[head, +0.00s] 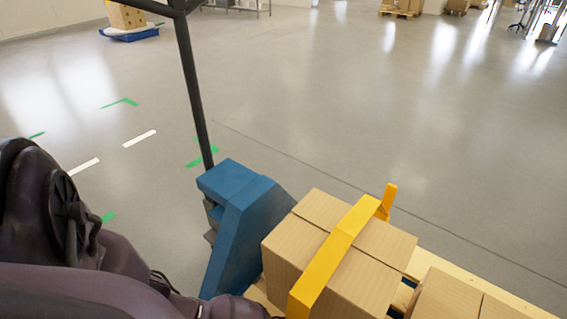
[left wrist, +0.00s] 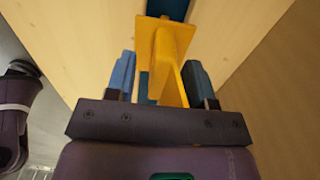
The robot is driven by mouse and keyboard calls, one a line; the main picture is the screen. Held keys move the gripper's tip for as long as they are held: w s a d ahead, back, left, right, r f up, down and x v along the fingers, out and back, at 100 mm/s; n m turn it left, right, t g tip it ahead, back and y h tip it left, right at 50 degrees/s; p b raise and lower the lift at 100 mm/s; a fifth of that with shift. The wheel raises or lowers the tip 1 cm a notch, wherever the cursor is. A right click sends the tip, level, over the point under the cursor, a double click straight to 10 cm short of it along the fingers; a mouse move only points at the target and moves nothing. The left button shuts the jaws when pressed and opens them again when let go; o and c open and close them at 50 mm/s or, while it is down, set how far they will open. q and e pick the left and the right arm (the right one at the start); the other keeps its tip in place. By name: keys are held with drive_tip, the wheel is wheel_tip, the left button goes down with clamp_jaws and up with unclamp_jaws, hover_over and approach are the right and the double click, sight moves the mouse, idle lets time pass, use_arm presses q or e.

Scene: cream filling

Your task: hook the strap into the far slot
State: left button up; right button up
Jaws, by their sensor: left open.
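A yellow strap (head: 335,255) lies over the top of a cardboard box (head: 380,270). Its far end stands up past the box's far edge, beside the pallet (head: 425,262). In the left wrist view a yellow strap end (left wrist: 172,50) with a flat plate stands between the two blue fingers of my left gripper (left wrist: 160,72). The fingers are open, one on each side of it; I cannot tell whether either touches it. In the head view my left arm runs off the bottom edge and its gripper is hidden. I cannot make out the far slot. My right gripper is not in view.
A blue pallet jack (head: 240,225) with a tall dark handle (head: 193,85) stands left of the box. Another cardboard box (head: 450,300) sits at the lower right. Open grey floor with green and white markings lies beyond.

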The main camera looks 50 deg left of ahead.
use_arm(q)
drive_tip(key=r+p, duration=0.1)
drive_tip(key=r, duration=0.1)
drive_tip(key=r+p, duration=0.1)
drive_tip(key=r, duration=0.2)
drive_tip(key=r+p, duration=0.1)
drive_tip(key=r, duration=0.2)
drive_tip(key=shift+w, duration=0.3)
drive_tip(key=shift+s+r+p, duration=0.15)
drive_tip(key=shift+r+p, duration=0.3)
drive_tip(key=shift+s, duration=0.1)
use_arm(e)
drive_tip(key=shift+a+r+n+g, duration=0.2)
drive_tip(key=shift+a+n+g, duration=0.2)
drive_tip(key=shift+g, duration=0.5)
